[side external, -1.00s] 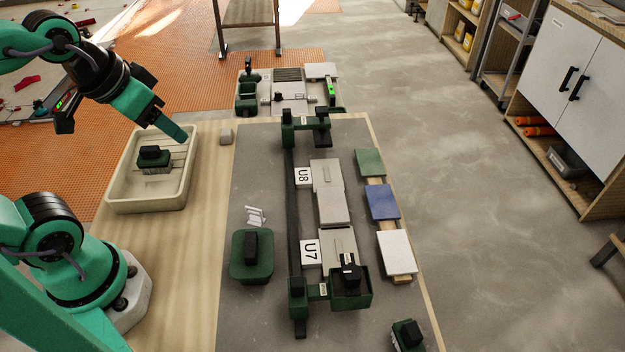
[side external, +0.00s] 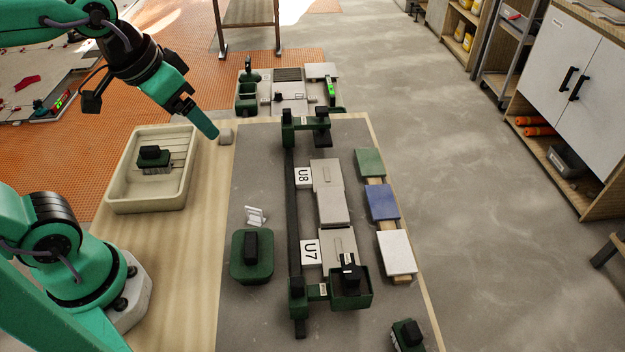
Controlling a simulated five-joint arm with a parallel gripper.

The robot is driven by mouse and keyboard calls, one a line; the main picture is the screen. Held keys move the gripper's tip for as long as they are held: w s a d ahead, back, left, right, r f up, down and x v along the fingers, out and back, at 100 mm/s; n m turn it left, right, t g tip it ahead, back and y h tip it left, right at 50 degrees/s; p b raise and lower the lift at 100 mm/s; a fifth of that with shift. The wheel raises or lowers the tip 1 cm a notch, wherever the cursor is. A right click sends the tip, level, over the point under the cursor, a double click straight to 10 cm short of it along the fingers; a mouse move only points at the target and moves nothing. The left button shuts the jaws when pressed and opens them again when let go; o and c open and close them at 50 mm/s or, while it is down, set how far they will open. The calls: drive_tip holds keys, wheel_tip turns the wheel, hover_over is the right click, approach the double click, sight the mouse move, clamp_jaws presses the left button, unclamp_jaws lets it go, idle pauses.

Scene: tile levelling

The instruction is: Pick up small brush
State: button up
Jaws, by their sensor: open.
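A small green brush-like block with a black grip (side external: 154,156) sits in the cream tray (side external: 118,192) on the left side of the bench. A similar small green piece with a black grip (side external: 407,335) stands at the bench's near right edge, partly cut off by the frame. I cannot tell for sure which is the small brush. My gripper (side external: 207,124) is above and to the right of the tray, pointing down to the right. It is open, and no held object shows. Its fingers overlap in this view, so the gap is hard to see.
A green-based tool with a black grip (side external: 252,257) stands on the grey mat (side external: 262,150). A black rail with green clamps (side external: 293,225) runs beside grey tiles (side external: 330,193). Green, blue and white tiles (side external: 382,202) lie to the right. A small grey block (side external: 226,136) is near my gripper.

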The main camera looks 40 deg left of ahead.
drive_tip(key=w+d+m+g, duration=0.2)
drive_tip(key=w+d, duration=0.5)
drive_tip(key=d, duration=0.4)
drive_tip(key=m+g, duration=0.3)
drive_tip(key=m, duration=0.1)
hover_over(414, 330)
drive_tip(key=shift+y, duration=0.3)
drive_tip(key=f, duration=1.6)
drive_tip(key=shift+w+a+f, duration=0.15)
drive_tip(key=shift+a+f, duration=0.05)
drive_tip(key=shift+a, duration=0.05)
drive_tip(key=shift+s+d+f, duration=0.2)
drive_tip(key=shift+d, duration=0.05)
drive_tip(key=shift+f, duration=3.9)
drive_tip(key=c, duration=1.3)
